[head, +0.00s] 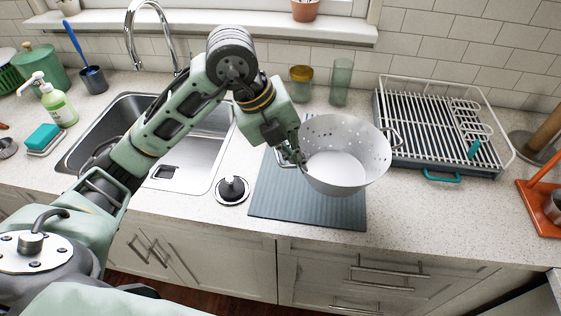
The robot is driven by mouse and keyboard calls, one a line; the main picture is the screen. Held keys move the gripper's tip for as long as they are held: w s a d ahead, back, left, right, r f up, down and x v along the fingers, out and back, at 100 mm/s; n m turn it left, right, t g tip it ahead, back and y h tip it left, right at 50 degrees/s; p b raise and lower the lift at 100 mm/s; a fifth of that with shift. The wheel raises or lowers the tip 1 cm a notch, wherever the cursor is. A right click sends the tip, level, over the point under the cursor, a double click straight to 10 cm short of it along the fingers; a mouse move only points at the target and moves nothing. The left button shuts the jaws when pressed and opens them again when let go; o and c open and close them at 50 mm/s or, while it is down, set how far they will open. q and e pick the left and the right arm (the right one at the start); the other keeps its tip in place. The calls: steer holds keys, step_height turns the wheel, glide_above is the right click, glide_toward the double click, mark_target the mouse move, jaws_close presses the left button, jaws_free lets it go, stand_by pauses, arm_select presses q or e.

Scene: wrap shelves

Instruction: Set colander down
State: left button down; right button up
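A white colander (343,170) with small holes and two side handles is in the middle of the head view, over the grey ribbed mat (295,205). It looks upright and empty. My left gripper (292,158) is at the colander's left side, at its left handle, and looks shut on it. The fingertips are small and partly hidden against the rim. I cannot tell whether the colander's base touches the mat. My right gripper is not in view.
A steel sink (200,150) lies left of the mat, with a black sink plug (232,190) beside it. A white dish rack (430,125) stands right of the colander. A jar (301,80) and a glass (341,82) stand behind.

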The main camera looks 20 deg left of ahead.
arm_select(q)
steer(key=a+f, duration=0.2)
steer(key=w+a+f+p, duration=0.1)
steer(key=a+f, duration=0.1)
steer(key=w+a+f+p, duration=0.1)
steer(key=a+f, duration=0.1)
steer(key=f, duration=0.1)
steer(key=shift+f, duration=0.35)
steer(key=c, duration=2)
jaws_free()
